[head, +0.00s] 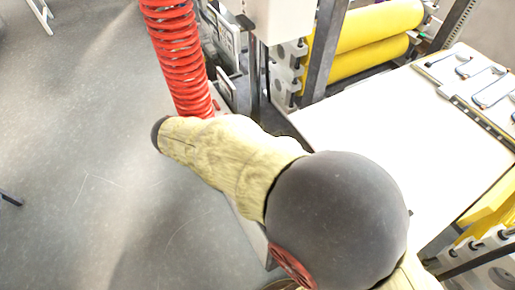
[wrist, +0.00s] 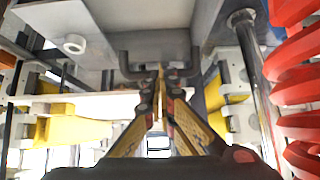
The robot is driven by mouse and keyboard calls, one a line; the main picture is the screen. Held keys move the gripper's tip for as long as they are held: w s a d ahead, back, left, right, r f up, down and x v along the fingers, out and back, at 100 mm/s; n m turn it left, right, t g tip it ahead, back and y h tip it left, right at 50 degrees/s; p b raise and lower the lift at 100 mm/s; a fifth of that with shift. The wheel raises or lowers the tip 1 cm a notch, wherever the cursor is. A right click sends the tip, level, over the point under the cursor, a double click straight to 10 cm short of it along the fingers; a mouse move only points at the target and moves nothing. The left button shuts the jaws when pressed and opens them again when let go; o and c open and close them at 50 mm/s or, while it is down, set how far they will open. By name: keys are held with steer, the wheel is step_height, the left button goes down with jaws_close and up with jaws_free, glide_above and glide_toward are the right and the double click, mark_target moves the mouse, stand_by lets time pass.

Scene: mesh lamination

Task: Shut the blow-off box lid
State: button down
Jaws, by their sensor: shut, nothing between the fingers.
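My gripper (wrist: 160,78) is shut and empty in the wrist view, its two fingers meeting at the tips and pointing up and away. Around the fingertips is a dark bent bar like a handle (wrist: 124,62), below a pale grey box-like housing (wrist: 150,28). I cannot tell whether the fingers touch the bar. This housing may be the blow-off box; I cannot make out for sure which panel is its lid or how far it stands open. In the head view a pale box (head: 283,16) shows at the top edge. My arm hides the gripper there.
A red coiled hose (head: 180,55) hangs left of the machine and shows close by at right in the wrist view (wrist: 292,75). Yellow rollers (head: 365,45) stand behind a white table (head: 400,130) with clamps (head: 490,90). A metal post (wrist: 252,75) stands right of my fingers.

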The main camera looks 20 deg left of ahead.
steer(key=shift+s+a+f+t+h+b, duration=0.15)
steer(key=shift+s+a+f+t+b, duration=0.05)
steer(key=shift+f+b, duration=0.4)
steer(key=shift+s+a+f+t+h+b, duration=0.2)
steer(key=shift+f+b, duration=0.15)
steer(key=shift+f, duration=0.3)
steer(key=shift+s+a+f+b, duration=0.15)
steer(key=shift+s+f+b, duration=0.05)
steer(key=shift+f+b, duration=0.4)
steer(key=shift+s+a+f+b, duration=0.2)
steer(key=shift+f+b, duration=0.2)
steer(key=shift+b, duration=0.25)
